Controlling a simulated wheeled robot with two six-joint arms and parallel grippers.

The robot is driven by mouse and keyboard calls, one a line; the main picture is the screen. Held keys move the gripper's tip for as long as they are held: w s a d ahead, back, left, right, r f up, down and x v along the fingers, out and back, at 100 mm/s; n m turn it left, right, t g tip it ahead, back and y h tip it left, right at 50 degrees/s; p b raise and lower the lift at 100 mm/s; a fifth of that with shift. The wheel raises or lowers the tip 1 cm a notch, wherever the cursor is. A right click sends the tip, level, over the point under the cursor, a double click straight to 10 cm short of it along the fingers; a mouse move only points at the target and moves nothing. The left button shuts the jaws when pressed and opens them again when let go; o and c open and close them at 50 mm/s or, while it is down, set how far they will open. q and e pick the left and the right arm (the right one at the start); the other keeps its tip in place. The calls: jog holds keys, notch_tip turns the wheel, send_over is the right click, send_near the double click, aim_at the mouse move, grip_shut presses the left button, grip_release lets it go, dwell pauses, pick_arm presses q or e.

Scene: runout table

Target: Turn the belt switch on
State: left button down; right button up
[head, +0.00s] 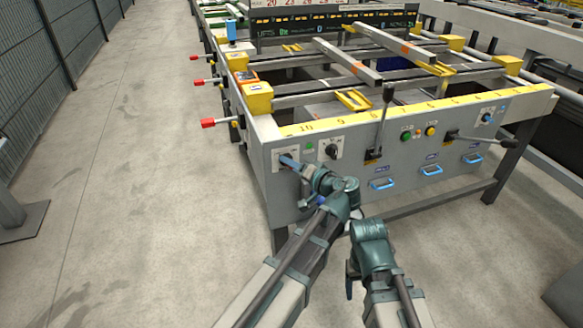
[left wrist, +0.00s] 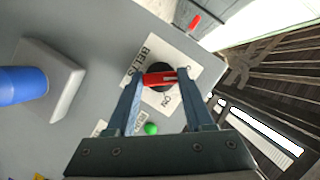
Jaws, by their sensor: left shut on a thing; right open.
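The belt switch is a black round knob with a red bar (left wrist: 160,79) on a white plate marked "BELTS" and "ON" in the left wrist view. My left gripper (left wrist: 161,84) is shut on this bar, one finger on each side. In the head view the left gripper (head: 291,163) is at the left end of the grey front panel (head: 330,190) and hides most of the switch. I cannot tell which mark the bar points to. My right gripper (head: 350,281) is low in front of the panel, mostly hidden by its own wrist, and holds nothing visible.
Near the switch are a green button (head: 309,146) and a black rotary knob (head: 333,150). A tall lever (head: 383,115) and a long lever (head: 485,140) stick out further right. Red-tipped handles (head: 208,123) project on the left side.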

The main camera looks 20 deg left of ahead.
pick_arm(q)
jog(key=shift+f+m+t+y+b, duration=0.15)
jog(key=shift+m+t+y+b, duration=0.55)
jog(key=shift+m+b, duration=1.6)
jog(key=shift+f+m+t+y+b, duration=0.2)
jog(key=shift+m+t+y+b, duration=0.45)
jog(key=shift+m+b, duration=1.6)
jog(key=shift+f+m+t+y+b, duration=0.15)
jog(key=shift+m+t+y+b, duration=0.8)
jog(key=shift+m, duration=2.4)
pick_arm(e)
notch_tip(320, 180, down, 12)
pick_arm(q)
jog(key=shift+m+h+b, duration=0.3)
pick_arm(e)
jog(key=shift+a, duration=0.15)
pick_arm(q)
jog(key=shift+c, duration=1.4)
grip_release()
